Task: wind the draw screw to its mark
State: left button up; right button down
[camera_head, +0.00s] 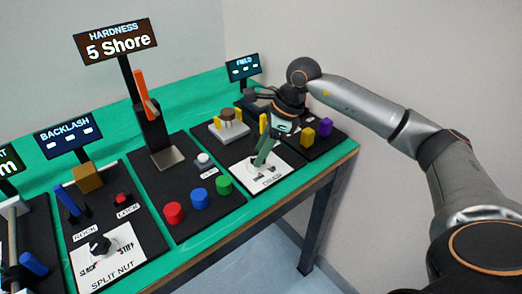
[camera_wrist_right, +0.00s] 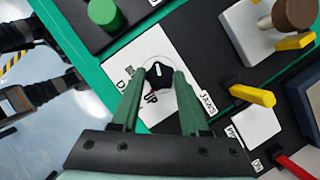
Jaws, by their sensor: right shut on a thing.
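My right gripper (camera_head: 263,160) reaches down to a white dial plate (camera_head: 246,180) at the right of the bench. In the right wrist view its two green fingers (camera_wrist_right: 159,80) are shut on a black knob (camera_wrist_right: 157,71) with a white pointer line. The knob sits on the white plate (camera_wrist_right: 137,55), inside a printed circle. The lettering reads "UP" in part; the rest is covered by the fingers or too small to read, so I cannot tell where the mark is. In the head view the gripper hides the knob. My left gripper is not in view.
Red (camera_head: 173,214), blue (camera_head: 199,199) and green (camera_head: 224,185) buttons stand left of the plate. A "HARDNESS" sign (camera_head: 114,42) reads "5 Shore". A split nut knob (camera_head: 101,245) is front left.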

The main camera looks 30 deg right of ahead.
jog(key=n, duration=0.2)
jog(key=n+g, duration=0.1)
jog(key=shift+w+r+n+y, duration=0.1)
jog(key=shift+w+n+y, duration=0.1)
jog(key=shift+n+y, duration=0.15)
jog(key=n+g, duration=0.2)
jog(key=n, duration=0.2)
jog(key=shift+w+n, duration=0.15)
jog(key=shift+n, duration=0.2)
jog(key=n+g, duration=0.1)
jog(key=n, duration=0.3)
jog(key=shift+w+g, duration=0.1)
jog(key=shift+g, duration=0.3)
jog(key=n+h, duration=0.1)
jog(key=n, duration=0.2)
jog(key=shift+w+g+b, duration=0.1)
jog(key=shift+g+b, duration=0.2)
jog(key=shift+g, duration=0.1)
jog(key=shift+n, duration=0.3)
jog(key=shift+h, duration=0.25)
jog(key=shift+c, duration=2)
grip_release()
